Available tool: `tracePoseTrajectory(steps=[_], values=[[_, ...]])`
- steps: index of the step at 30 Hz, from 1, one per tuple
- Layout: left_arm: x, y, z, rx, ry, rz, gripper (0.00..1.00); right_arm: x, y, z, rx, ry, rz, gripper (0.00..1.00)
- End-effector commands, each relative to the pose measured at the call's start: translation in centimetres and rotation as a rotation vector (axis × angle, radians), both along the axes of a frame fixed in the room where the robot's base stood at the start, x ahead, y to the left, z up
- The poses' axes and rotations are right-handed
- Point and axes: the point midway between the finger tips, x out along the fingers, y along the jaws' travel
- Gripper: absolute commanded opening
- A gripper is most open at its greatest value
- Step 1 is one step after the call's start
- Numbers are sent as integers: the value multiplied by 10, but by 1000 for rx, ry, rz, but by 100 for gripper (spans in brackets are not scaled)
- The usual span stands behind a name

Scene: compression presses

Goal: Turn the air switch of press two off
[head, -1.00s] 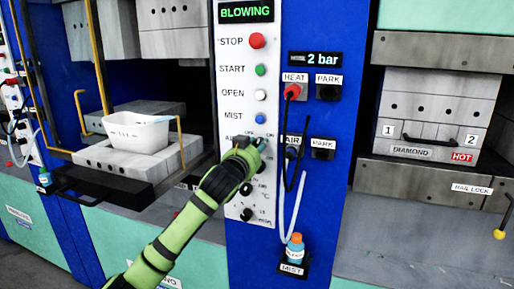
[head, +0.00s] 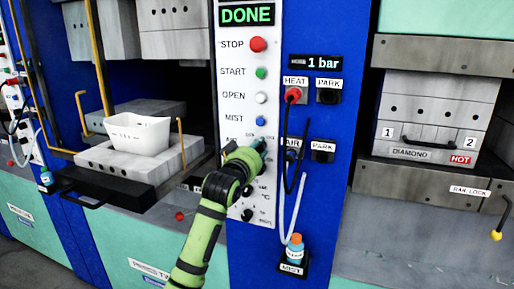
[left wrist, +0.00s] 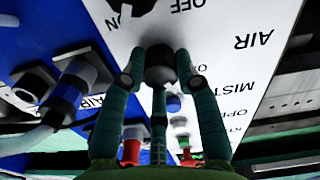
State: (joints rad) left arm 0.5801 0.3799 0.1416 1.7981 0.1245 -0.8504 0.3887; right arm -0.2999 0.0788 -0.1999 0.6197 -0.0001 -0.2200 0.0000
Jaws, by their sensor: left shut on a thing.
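The air switch is a dark round knob (left wrist: 160,60) on the white control panel (head: 266,206), in the row marked AIR. My left gripper (head: 258,146) is shut on this knob, one finger on each side in the left wrist view. In the head view the gripper hides most of the knob, and its pointer position cannot be made out. The panel's screen (head: 246,14) reads DONE, and the small pressure display (head: 315,63) reads 1 bar. My right gripper is not in view.
STOP (head: 258,44), START (head: 261,72), OPEN and MIST buttons sit above the switch, with more knobs below. Hoses hang from HEAT (head: 293,95) and AIR connectors at right. A white tub (head: 138,134) stands on the press plate at left.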

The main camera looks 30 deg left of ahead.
Motion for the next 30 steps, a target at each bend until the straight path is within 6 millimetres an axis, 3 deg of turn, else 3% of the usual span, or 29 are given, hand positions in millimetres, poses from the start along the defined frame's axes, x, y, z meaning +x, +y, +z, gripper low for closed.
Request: tracePoseTrajectory(steps=[1,18,19,20,30], values=[[1,-2,-10,-19,20,-5,0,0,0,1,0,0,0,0],[2,-3,-10,-47,13,-6,0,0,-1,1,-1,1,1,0],[2,-3,-10,-47,13,-6,44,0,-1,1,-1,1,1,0],[2,-3,-10,-47,13,-6,56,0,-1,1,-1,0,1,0],[0,-1,-4,-41,0,-3,56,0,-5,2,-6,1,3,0]])
